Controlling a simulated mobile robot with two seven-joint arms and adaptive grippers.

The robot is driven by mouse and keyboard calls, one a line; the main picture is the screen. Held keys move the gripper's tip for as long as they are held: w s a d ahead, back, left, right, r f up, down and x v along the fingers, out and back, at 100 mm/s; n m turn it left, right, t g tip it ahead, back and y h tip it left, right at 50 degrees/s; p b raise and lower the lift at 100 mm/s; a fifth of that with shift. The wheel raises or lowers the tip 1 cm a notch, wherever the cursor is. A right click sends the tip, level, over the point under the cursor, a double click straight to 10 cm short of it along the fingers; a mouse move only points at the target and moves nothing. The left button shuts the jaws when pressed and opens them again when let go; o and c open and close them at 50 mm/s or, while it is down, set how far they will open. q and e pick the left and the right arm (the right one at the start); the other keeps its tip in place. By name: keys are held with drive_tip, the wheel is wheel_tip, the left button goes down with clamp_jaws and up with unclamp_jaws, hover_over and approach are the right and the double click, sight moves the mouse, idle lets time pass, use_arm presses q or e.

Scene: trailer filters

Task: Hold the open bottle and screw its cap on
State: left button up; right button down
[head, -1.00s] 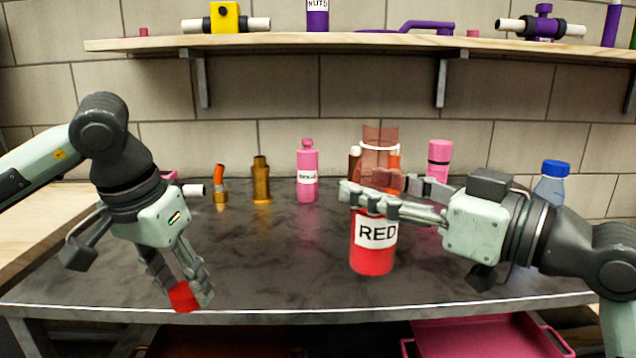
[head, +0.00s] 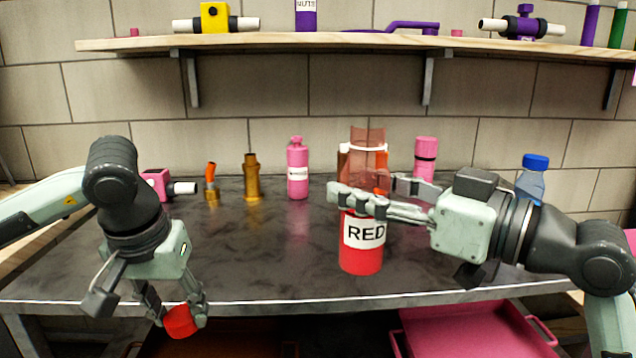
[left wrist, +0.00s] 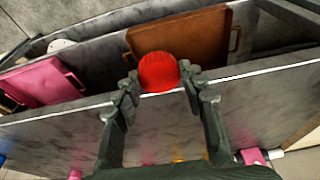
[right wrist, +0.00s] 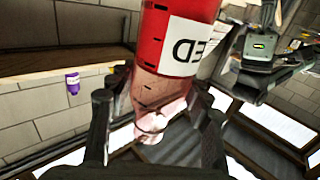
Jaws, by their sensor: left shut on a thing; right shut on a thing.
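The red bottle (head: 362,258) with a white "RED" label is upright in the middle of the head view, with a see-through reddish upper part. My right gripper (head: 355,200) is shut around it above the label. The bottle also shows in the right wrist view (right wrist: 180,30), where fingers flank its see-through part. I cannot tell whether its base touches the table. The red cap (head: 180,322) is between the fingertips of my left gripper (head: 178,312), low at the table's front edge, left of the bottle and apart from it. The cap also shows in the left wrist view (left wrist: 158,72).
On the dark table (head: 250,245) stand a pink bottle (head: 297,170), a brass fitting (head: 252,178), a pink cylinder (head: 425,150) and a blue-capped bottle (head: 532,180). A wooden shelf (head: 280,43) hangs above. The table between my grippers is clear. A pink tray (head: 470,330) lies below.

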sight(345, 273)
drive_tip(key=s+f+n+g+y, duration=0.1)
drive_tip(key=f+n+g, duration=0.1)
drive_tip(key=f, duration=0.6)
drive_tip(key=s+a+f+n+g+y, duration=0.1)
drive_tip(key=f+n+g+y, duration=0.1)
drive_tip(key=f+g, duration=0.3)
drive_tip(key=s+a+f+n+g+y, duration=0.1)
drive_tip(key=f+n+g, duration=0.3)
drive_tip(key=f, duration=0.9)
drive_tip(key=shift+s+a+y, duration=0.15)
drive_tip(key=shift+s+y, duration=0.1)
drive_tip(key=shift+y, duration=0.15)
use_arm(q)
drive_tip(key=d+r+m, duration=0.2)
drive_tip(key=d, duration=0.5)
drive_tip(key=s+d+r+m, duration=0.1)
drive_tip(key=d+r, duration=0.2)
drive_tip(key=d, duration=0.5)
drive_tip(key=s+d+r+m, duration=0.1)
drive_tip(key=d+r+m, duration=0.1)
drive_tip(key=d, duration=0.6)
drive_tip(key=shift+s+r+m+h, duration=0.25)
drive_tip(key=shift+r+m+h, duration=0.05)
drive_tip(key=shift+r, duration=0.2)
drive_tip(key=shift+a+f, duration=0.1)
drive_tip(key=shift+f, duration=1.95)
drive_tip(key=shift+f, duration=0.1)
drive_tip(key=shift+f, duration=0.8)
drive_tip(key=shift+f, duration=0.55)
